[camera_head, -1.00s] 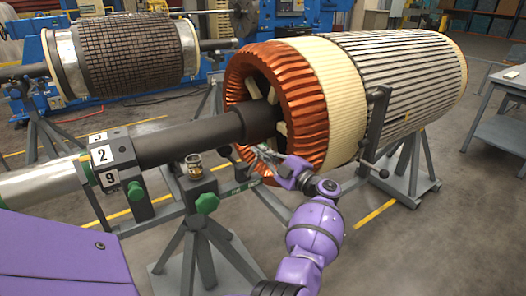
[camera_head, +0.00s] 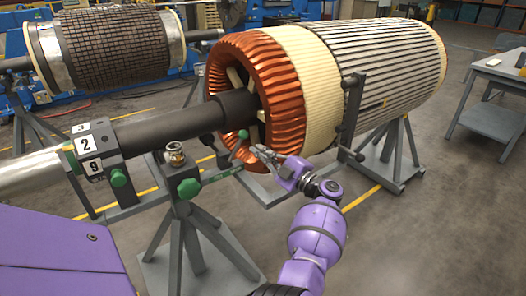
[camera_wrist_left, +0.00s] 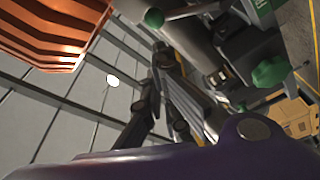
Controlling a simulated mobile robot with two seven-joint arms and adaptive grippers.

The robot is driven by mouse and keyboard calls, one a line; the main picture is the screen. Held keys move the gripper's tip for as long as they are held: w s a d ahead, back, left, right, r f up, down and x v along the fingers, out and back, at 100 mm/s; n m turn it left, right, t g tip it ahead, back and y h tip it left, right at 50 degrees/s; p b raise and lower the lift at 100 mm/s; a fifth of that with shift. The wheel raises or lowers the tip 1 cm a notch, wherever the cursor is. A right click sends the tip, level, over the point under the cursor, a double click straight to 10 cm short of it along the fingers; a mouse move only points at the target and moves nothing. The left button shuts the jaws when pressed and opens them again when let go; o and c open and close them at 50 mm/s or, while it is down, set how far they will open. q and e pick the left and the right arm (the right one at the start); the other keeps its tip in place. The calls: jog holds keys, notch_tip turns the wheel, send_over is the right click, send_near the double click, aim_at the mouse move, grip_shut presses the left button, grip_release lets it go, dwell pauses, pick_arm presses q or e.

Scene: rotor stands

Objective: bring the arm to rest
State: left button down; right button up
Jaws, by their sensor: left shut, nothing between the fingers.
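My left gripper (camera_head: 260,151) is shut and empty, in front of the rotor's copper end winding (camera_head: 252,95) in the head view. Some space seems to lie between them, but I cannot tell how much. In the left wrist view, the dark gripper fingers (camera_wrist_left: 162,58) point away from my purple wrist. The copper winding (camera_wrist_left: 58,35) shows there at upper left. My purple left arm (camera_head: 318,232) reaches up from the bottom of the head view. My right gripper is not in view.
The large rotor (camera_head: 385,60) rests on grey stands. A second rotor (camera_head: 105,48) lies behind at left. A grey table (camera_head: 500,72) stands at right. Bare floor (camera_head: 440,235) is at lower right.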

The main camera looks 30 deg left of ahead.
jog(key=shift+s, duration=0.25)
pick_arm(q)
jog(key=s+d+f+m+t+h+p, duration=0.1)
jog(key=s+d+f+m+t+h, duration=0.4)
jog(key=s+f+m+t+h, duration=0.5)
jog(key=s+d+f+m+t+h+p, duration=0.2)
jog(key=s+d+f+m+t+h, duration=0.45)
jog(key=m, duration=0.75)
jog(key=s+d+f+m+g+h, duration=0.1)
jog(key=s+f+g, duration=0.3)
jog(key=s, duration=0.5)
jog(key=s+d+f+m+g+h+p, duration=0.1)
jog(key=s+d+f+g, duration=0.2)
jog(key=s, duration=0.7)
jog(key=s+d+f+m+g+h, duration=0.1)
jog(key=s+d+f+g, duration=0.3)
jog(key=s, duration=0.6)
notch_tip(320, 180, down, 3)
jog(key=shift+r+g, duration=0.2)
jog(key=shift+g, duration=0.15)
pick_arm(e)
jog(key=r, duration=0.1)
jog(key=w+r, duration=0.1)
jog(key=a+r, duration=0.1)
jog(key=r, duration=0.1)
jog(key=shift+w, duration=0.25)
